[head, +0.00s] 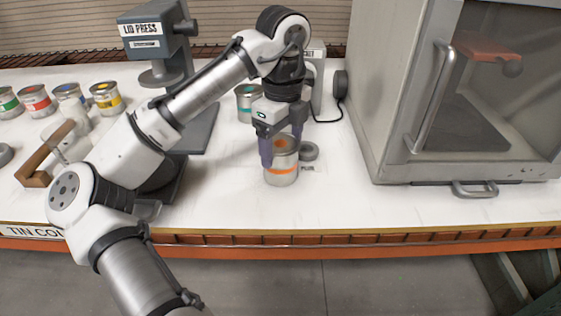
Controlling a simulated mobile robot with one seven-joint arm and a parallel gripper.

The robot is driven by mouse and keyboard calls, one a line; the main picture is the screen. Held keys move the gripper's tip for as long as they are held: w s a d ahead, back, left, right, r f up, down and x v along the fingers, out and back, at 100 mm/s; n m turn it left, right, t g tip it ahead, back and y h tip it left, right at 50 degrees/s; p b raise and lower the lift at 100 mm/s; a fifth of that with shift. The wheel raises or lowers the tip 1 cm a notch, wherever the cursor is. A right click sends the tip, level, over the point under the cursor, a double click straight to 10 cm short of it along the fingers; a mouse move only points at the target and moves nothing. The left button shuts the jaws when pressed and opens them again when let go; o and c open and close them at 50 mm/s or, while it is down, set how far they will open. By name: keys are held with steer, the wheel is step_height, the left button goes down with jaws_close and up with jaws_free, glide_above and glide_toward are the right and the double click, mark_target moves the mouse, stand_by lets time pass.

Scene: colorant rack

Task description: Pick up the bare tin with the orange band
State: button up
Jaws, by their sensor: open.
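The bare tin with the orange band (282,172) stands upright on the white bench near its front edge, open at the top with orange inside. My gripper (282,147) points down right over it, jaws open. One finger shows at the left side of the tin's top and the other at the right behind its rim. I cannot tell whether the fingers touch the tin.
A teal-banded tin (246,103) stands behind. The lid press (160,50) is at back left, with several coloured tins (107,98) beyond. A large glass-doored cabinet (400,120) fills the right.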

mark_target(283, 172)
steer(key=shift+a+f+p, duration=0.1)
steer(key=shift+f+p, duration=0.2)
steer(key=shift+f, duration=2.35)
steer(key=c, duration=1.4)
steer(key=shift+r, duration=0.25)
